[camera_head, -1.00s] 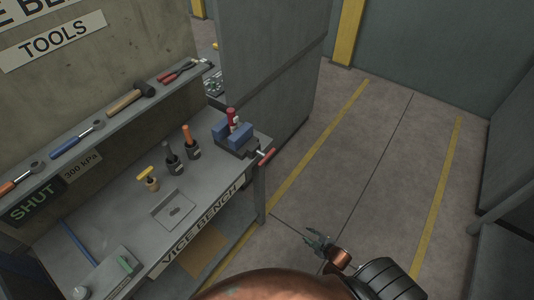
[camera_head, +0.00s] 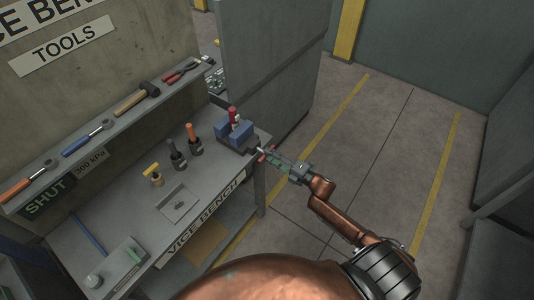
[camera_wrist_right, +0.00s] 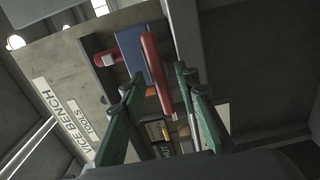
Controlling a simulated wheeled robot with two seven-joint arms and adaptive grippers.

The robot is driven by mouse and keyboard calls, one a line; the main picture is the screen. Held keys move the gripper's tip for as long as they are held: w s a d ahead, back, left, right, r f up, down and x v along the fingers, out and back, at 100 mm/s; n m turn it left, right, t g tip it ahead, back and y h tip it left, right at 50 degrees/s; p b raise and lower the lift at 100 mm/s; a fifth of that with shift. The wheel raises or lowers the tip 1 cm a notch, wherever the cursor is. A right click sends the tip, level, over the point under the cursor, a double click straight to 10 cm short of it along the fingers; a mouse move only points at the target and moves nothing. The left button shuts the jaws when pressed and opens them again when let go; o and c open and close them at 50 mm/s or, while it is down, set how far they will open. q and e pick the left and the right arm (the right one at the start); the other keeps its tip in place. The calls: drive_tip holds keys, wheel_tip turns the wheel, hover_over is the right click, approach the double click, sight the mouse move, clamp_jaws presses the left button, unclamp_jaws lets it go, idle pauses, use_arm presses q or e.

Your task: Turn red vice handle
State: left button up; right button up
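The vice (camera_head: 236,144) with blue jaws sits at the right end of the bench and holds a red cylinder (camera_head: 233,115). Its red handle (camera_head: 263,155) sticks out past the bench edge, mostly covered by my right gripper (camera_head: 272,158). In the right wrist view, the red handle (camera_wrist_right: 155,72) is a long bar between the green fingers of my right gripper (camera_wrist_right: 160,73). The fingers are spread, with a gap showing beside the bar; whether either touches it I cannot tell. The blue jaw (camera_wrist_right: 134,52) is behind the handle. My left gripper is out of view.
A tool shelf (camera_head: 100,143) runs along the wall. A grey partition (camera_head: 275,75) stands behind the vice. The floor (camera_head: 370,150) to the right is clear.

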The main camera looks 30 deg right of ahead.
drive_tip(key=shift+x, duration=1.15)
drive_tip(key=shift+c, duration=0.7)
clamp_jaws()
drive_tip(key=shift+d, duration=0.15)
